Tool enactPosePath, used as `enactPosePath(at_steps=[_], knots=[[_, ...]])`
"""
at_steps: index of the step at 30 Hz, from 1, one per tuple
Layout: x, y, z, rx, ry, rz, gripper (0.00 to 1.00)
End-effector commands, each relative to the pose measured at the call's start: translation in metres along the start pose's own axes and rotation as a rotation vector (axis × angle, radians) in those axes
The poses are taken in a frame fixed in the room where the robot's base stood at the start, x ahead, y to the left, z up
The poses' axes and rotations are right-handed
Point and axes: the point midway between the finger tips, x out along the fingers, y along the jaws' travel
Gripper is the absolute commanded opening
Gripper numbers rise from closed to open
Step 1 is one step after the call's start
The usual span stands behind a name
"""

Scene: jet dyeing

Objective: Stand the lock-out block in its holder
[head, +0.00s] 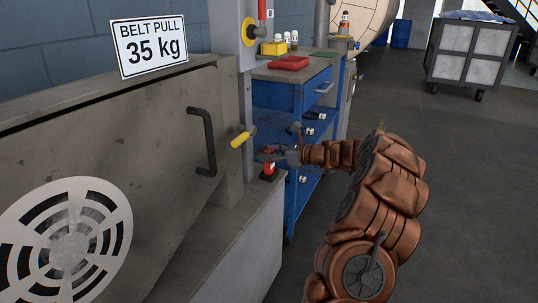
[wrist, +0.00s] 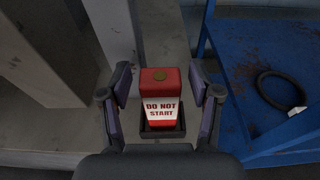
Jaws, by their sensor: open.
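The lock-out block (wrist: 160,88) is red with a white "DO NOT START" label and a round brass-coloured spot on top. It stands upright in a dark, shallow square holder (wrist: 163,134) in the wrist view. In the head view the block (head: 268,169) shows small and red on the grey ledge beside the machine. My gripper (wrist: 160,92) is open, with one finger on each side of the block and visible gaps between. In the head view my gripper (head: 279,156) is just above and beside the block. The block's underside is hidden inside the holder.
A yellow-handled lever (head: 242,138) sticks out close to my gripper. A blue cabinet (head: 275,97) stands right behind it, with a red tray (head: 288,63) and bottles on top. A black cable loop (wrist: 278,92) lies on blue metal at right. Open floor lies right.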

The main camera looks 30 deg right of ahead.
Motion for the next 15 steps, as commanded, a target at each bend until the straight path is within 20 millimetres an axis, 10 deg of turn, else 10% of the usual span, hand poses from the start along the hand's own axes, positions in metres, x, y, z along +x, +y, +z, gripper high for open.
enactPosePath(at_steps=[15], knots=[[-0.090, -0.001, 0.003, 0.000, -0.001, -0.004, 0.63]])
